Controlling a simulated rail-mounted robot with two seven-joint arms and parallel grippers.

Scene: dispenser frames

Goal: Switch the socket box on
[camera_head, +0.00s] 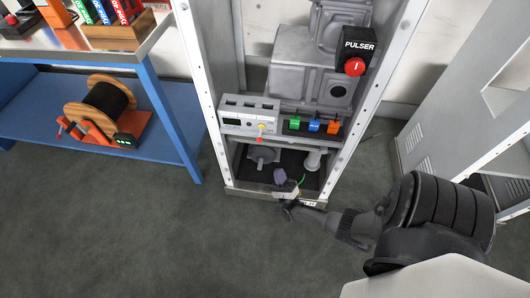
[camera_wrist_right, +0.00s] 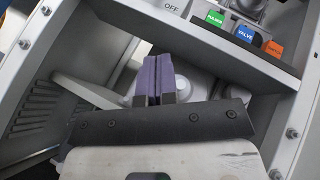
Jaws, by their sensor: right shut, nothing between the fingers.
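The grey box with slots along its top (camera_head: 235,122), which looks like the socket box, sits on a shelf in the metal frame. Its front has a small display and a yellow and red part near its right end. In the right wrist view only a corner of a pale panel marked OFF (camera_wrist_right: 171,7) shows at the top edge. My right gripper (camera_head: 280,177) is in front of the frame's lower compartment, below the box and apart from it. Its purple fingers (camera_wrist_right: 153,78) are shut with nothing between them. My left gripper is not in view.
Green, blue and orange labelled blocks (camera_head: 314,126) stand right of the box. A black PULSER unit with a red button (camera_head: 355,67) hangs above. Frame posts (camera_head: 352,100) flank the opening. A blue bench with a cable reel (camera_head: 103,103) is left, a grey cabinet (camera_head: 440,115) right.

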